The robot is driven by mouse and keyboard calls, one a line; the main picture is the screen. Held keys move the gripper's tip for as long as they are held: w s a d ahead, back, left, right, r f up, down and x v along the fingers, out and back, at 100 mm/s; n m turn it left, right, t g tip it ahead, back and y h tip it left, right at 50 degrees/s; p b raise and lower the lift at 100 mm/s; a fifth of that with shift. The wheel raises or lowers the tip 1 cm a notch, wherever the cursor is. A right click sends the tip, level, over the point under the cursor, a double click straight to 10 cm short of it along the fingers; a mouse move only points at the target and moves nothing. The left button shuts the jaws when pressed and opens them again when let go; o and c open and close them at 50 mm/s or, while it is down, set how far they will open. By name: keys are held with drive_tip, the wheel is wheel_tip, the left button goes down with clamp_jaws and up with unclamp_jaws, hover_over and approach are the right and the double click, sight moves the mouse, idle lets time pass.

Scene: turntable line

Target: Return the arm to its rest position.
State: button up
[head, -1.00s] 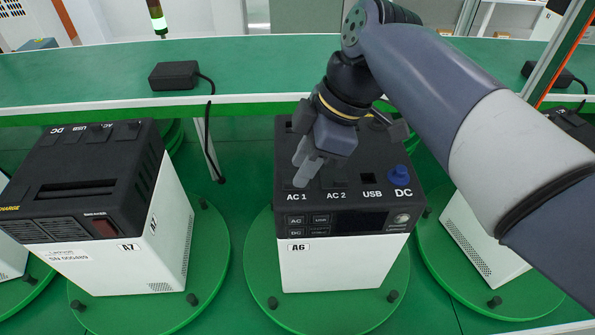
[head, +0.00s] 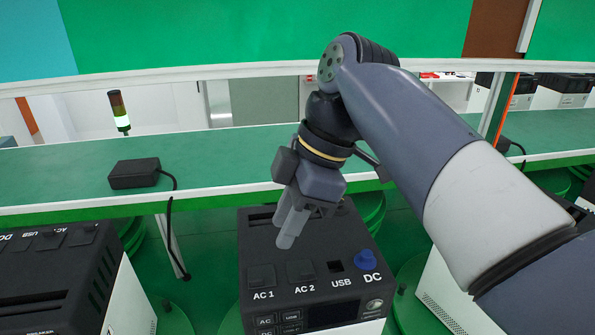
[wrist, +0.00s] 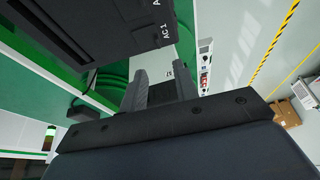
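My arm (head: 440,160) reaches in from the right, bent at the elbow, with my gripper (head: 285,240) pointing down above the black top of a power unit (head: 320,270). The fingertips are behind the AC 1 and AC 2 flaps in the picture and look clear of the unit. In the wrist view my gripper (wrist: 160,80) shows two fingers apart with nothing between them. A blue plug or cap (head: 366,260) sits at the unit's DC socket. The unit's top, marked AC 1, also shows in the wrist view (wrist: 110,30).
Another unit (head: 60,280) stands at the left, and part of a white one (head: 445,290) at the right. Behind is a green shelf (head: 230,155) with a black adapter (head: 135,173) and hanging cable. A green panel (head: 260,35) spans the top. An orange-edged post (head: 500,105) stands behind my arm.

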drive_tip(key=x, duration=0.3)
drive_tip(key=p+x, duration=0.1)
drive_tip(key=x, duration=0.3)
drive_tip(key=w+x, duration=0.1)
drive_tip(key=x, duration=0.2)
drive_tip(key=shift+s+a+f, duration=0.1)
drive_tip(key=shift+a+f, duration=0.15)
drive_tip(key=shift+f, duration=0.05)
drive_tip(key=shift+w+a+p, duration=0.1)
drive_tip(key=shift+w+p, duration=0.25)
drive_tip(key=shift+w, duration=0.1)
drive_tip(key=shift+r, duration=0.1)
